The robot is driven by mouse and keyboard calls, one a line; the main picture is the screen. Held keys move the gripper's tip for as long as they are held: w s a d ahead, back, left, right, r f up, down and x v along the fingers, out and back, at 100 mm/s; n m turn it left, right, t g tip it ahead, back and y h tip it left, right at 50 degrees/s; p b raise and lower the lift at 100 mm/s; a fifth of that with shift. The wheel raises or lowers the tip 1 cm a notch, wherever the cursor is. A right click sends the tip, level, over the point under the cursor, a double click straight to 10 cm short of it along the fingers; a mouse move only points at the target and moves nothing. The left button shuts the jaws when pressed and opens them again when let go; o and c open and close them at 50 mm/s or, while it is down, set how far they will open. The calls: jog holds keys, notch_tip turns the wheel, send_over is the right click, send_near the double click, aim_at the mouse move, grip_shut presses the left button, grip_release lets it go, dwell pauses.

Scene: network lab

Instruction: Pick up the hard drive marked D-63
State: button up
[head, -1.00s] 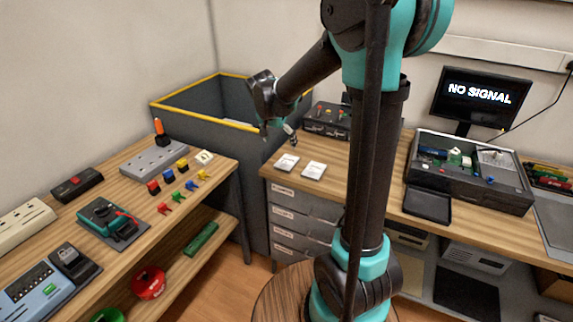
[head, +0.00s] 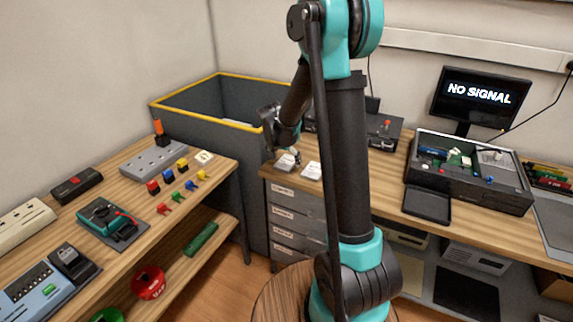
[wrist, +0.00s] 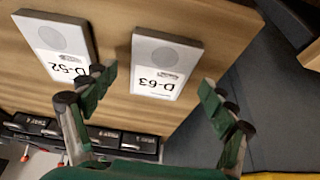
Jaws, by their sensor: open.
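The D-63 hard drive (wrist: 162,65) lies flat on the wooden desk in the wrist view, a white-labelled slab with its marking upside down. It is the left one of two drives in the head view (head: 284,164). The D-52 drive (wrist: 58,45) lies beside it, apart, and is the right one (head: 311,170) in the head view. My gripper (wrist: 156,88) is open and empty, its green fingers to either side of D-63's lower part in the picture, seemingly above the desk. In the head view my gripper (head: 294,154) hangs close over D-63.
A grey bin with a yellow rim (head: 190,90) stands left of the desk. A dark case (head: 384,130) is behind the drives, partly hidden by my arm. An open equipment case (head: 470,175) and a monitor (head: 482,97) are further right.

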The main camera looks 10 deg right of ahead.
jog(key=shift+f, duration=0.1)
jog(key=c, duration=1.4)
